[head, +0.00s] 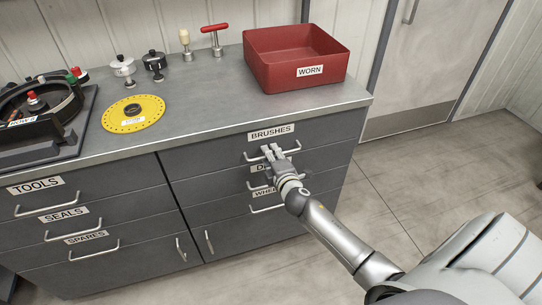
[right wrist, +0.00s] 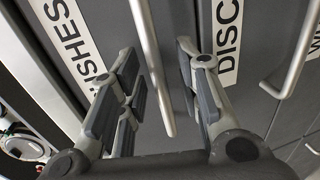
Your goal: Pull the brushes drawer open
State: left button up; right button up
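The brushes drawer (head: 325,128) is the top drawer of the right-hand column, under the BRUSHES label (head: 271,132). Its front looks flush with the cabinet, so it appears shut. Its pale bar handle (head: 251,157) is partly hidden by my right gripper (head: 270,150) in the head view. In the right wrist view the handle (right wrist: 153,65) runs between the two open fingers of my right gripper (right wrist: 160,85), apart from both as far as I can see. The cut-off label (right wrist: 70,40) lies left of it. My left gripper is not in view.
Below are the discs drawer, its label (right wrist: 229,35) partly hidden in the head view, and another handled drawer (head: 266,208). A red WORN bin (head: 262,75), a yellow disc (head: 118,122) and small tools stand on the counter (head: 205,105). Floor at right is clear.

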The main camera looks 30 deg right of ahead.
jog(key=shift+w, duration=0.15)
jog(key=shift+c, duration=0.2)
grip_shut()
jog(key=shift+f, duration=0.1)
